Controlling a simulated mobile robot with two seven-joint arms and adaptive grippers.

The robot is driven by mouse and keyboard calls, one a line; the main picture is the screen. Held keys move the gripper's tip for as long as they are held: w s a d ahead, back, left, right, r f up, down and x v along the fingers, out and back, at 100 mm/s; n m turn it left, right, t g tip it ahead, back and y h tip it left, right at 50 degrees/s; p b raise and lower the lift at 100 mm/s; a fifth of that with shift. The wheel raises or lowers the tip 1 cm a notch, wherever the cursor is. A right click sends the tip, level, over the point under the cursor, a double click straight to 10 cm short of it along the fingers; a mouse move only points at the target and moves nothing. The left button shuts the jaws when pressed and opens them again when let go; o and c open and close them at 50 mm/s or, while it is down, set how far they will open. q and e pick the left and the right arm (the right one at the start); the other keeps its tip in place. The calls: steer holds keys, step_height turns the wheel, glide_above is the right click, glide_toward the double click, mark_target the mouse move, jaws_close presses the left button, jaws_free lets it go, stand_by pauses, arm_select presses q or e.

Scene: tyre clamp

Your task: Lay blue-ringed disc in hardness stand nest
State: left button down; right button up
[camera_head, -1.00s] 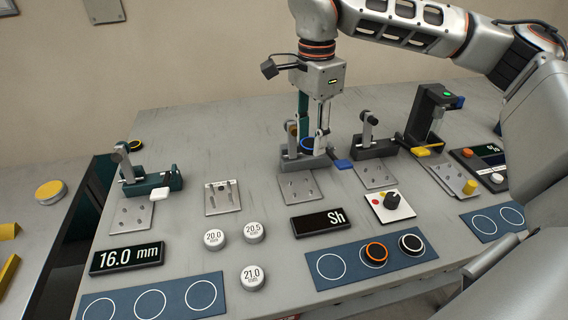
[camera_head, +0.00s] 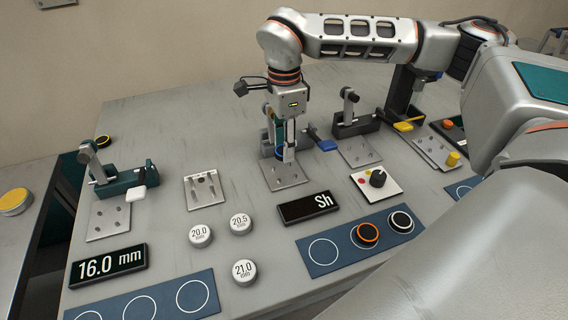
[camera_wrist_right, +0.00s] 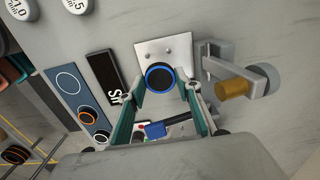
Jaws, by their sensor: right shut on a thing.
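The blue-ringed disc (camera_wrist_right: 160,77) is black with a blue rim. It sits between the fingertips of my right gripper (camera_wrist_right: 160,88), which is shut on it. In the head view the right gripper (camera_head: 281,150) points down with the disc at the hardness stand, near the back edge of its grey front plate (camera_head: 285,174). The hardness stand (camera_head: 266,137) is partly hidden behind the fingers, and its blue lever (camera_head: 327,145) sticks out to the right. Its nest is not clearly visible, and I cannot tell whether the disc touches anything. My left gripper is not in view.
Similar stands are at left (camera_head: 120,180) and right (camera_head: 352,122). The Sh display (camera_head: 309,206), a knob box (camera_head: 376,183) and a blue mat (camera_head: 322,268) with orange-ringed and white-ringed discs lie in front. Several white weights (camera_head: 200,236) stand to the left.

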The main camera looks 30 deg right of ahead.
mark_target(284, 173)
steer(key=shift+f, duration=3.2)
steer(key=o, duration=1.1)
steer(key=shift+f, duration=0.15)
step_height(284, 173, up, 12)
steer(key=shift+f, duration=0.1)
steer(key=shift+r, duration=0.3)
